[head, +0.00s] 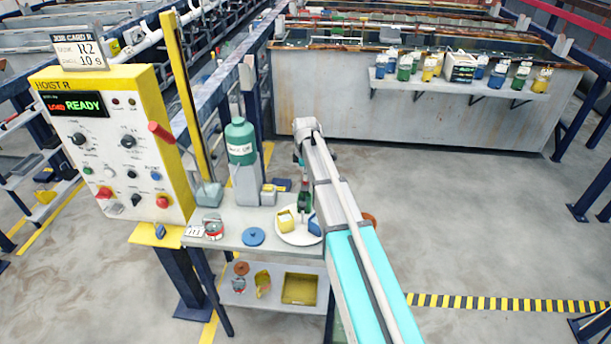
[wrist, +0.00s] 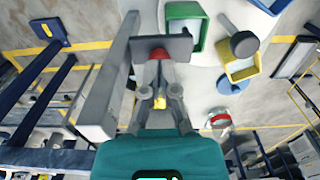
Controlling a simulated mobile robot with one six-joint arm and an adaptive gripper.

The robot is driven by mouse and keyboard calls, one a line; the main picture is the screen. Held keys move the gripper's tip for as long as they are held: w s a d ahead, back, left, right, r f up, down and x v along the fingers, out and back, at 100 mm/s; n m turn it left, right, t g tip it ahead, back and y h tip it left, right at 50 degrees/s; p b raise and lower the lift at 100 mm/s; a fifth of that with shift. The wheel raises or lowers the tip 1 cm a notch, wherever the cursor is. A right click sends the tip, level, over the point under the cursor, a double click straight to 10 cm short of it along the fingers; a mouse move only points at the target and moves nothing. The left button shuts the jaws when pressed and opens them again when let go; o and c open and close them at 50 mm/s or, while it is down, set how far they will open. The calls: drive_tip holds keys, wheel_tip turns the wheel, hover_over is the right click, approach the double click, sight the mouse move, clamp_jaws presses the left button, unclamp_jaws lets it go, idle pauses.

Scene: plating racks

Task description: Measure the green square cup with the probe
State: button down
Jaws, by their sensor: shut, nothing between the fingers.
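The green square cup (wrist: 201,38) is open-topped and stands at the upper middle of the wrist view, partly covered by a grey plate-like part in front of it. In the head view the green cup (head: 305,202) is on a round white plate (head: 298,238), between a yellow cup (head: 286,221) and a blue cup (head: 314,226). My gripper (wrist: 159,62) is shut and empty, beside the green cup in the wrist view. In the head view my arm partly hides the gripper above the plate. I cannot pick out the probe with certainty.
A blue disc (head: 253,236) and a red-banded item (head: 214,230) lie left of the plate. The hoist panel (head: 115,150) rises at left. Open floor (head: 470,220) lies right.

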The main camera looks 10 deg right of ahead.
drive_tip(key=shift+f, duration=0.5)
drive_tip(key=shift+s+b, duration=0.15)
drive_tip(key=shift+b, duration=0.2)
drive_tip(key=shift+s, duration=0.1)
drive_tip(key=shift+r, duration=0.2)
drive_tip(key=shift+r+p, duration=0.35)
drive_tip(key=shift+p, duration=0.35)
wheel_tip(320, 180, up, 13)
drive_tip(key=p, duration=1.3)
drive_tip(key=shift+w, duration=0.2)
idle(0.7)
